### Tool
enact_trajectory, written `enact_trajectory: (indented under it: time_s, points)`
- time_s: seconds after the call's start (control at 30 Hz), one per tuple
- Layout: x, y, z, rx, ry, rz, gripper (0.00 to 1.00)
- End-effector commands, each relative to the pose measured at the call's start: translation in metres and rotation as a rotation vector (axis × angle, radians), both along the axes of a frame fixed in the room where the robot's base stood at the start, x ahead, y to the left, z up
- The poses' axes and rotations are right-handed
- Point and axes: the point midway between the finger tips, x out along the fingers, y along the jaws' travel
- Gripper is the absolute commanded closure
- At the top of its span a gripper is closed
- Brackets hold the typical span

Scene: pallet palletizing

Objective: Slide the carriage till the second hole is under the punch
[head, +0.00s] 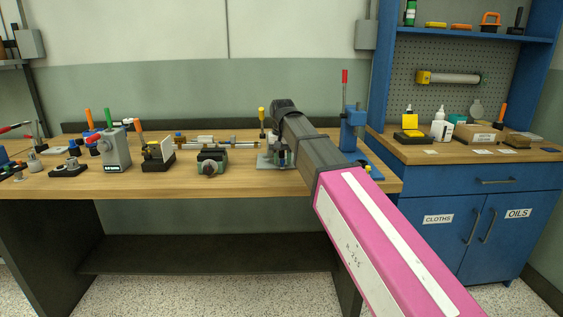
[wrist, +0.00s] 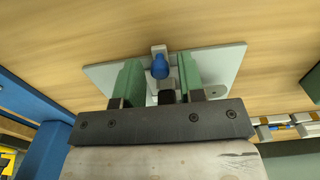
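In the head view my gripper's end is hidden behind my arm, over a grey plate (head: 266,162) on the bench. In the wrist view my gripper (wrist: 158,72) points at the same plate (wrist: 228,64). Its two green fingers stand apart, one on each side of a blue knob (wrist: 160,67). I see space beside the knob; contact is not visible. A blue press (head: 353,130) with a red-tipped lever stands to the right of my arm and may be the punch. The carriage and its holes cannot be made out clearly.
Left on the bench (head: 200,184) stand a green vise (head: 212,161), a rail-like device (head: 222,145), a white-plated fixture (head: 158,154) and a grey box with levers (head: 116,148). A yellow-topped post (head: 262,121) rises behind the plate. A blue cabinet (head: 455,225) stands right.

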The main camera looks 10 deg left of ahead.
Motion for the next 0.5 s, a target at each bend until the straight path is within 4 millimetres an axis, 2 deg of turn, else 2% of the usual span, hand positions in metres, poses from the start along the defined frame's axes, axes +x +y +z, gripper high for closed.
enact_trajectory:
  time_s: [0.1,0.13,0.23,0.5]
  points:
    - [0.0000,0.0000,0.0002,0.000,0.000,0.000,0.64]
    - [0.0000,0.0000,0.0003,0.000,0.000,0.000,0.67]
    - [0.0000,0.0000,0.0004,0.000,0.000,0.000,1.00]
    - [0.0002,-0.0012,0.0006,0.000,0.000,0.000,1.00]
